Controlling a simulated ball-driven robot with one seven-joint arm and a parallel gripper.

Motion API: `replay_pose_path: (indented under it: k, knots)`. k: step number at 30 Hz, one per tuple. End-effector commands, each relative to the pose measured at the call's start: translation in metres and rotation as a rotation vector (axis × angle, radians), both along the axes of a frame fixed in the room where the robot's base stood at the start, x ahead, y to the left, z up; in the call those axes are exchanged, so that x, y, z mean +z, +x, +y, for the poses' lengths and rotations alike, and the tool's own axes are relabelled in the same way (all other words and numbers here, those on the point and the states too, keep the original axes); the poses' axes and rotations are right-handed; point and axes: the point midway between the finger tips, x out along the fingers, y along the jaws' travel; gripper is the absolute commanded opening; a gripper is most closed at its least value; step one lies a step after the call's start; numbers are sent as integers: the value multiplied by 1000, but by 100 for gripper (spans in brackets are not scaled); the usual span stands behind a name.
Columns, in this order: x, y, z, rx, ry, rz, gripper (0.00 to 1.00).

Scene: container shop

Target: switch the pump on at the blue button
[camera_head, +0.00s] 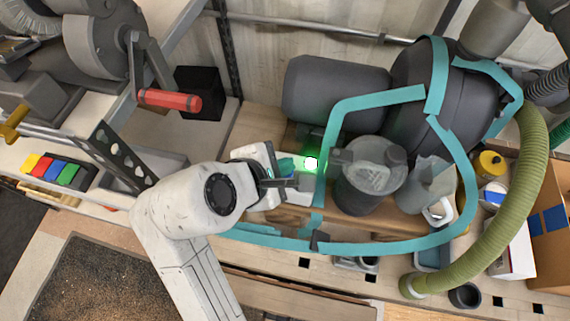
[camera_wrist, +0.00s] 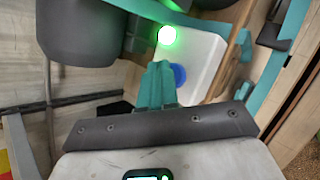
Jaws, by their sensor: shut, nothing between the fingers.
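The blue button (camera_wrist: 179,75) sits on a white box (camera_wrist: 205,58), partly covered by my fingertips in the wrist view. My gripper (camera_wrist: 158,82) has its teal fingers shut and empty, with the tips right at the button. I cannot tell whether they press it. A round lamp (camera_wrist: 167,35) on the same box glows green. In the head view my gripper (camera_head: 288,166) is beside the glowing lamp (camera_head: 312,162), and the button is hidden. A dark grey machine with a cylinder (camera_head: 335,90) stands just behind, probably the pump.
Teal pipework (camera_head: 395,246) runs around the machine and in front of the box. A clear-lidded canister (camera_head: 368,165) stands close to the right. A red-handled crank (camera_head: 170,100) and a black cube (camera_head: 200,92) are at the left. A thick green hose (camera_head: 520,210) curves at the right.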

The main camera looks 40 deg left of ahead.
Motion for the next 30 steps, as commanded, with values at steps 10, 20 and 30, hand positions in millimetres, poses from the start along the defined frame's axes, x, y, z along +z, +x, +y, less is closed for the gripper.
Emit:
replay_pose_path:
  k: [10,20,30]
  knots:
    - [4,0,0,1,0,1,0]
    - [15,0,0,0,-1,1,0]
    - [39,0,0,0,0,1,0]
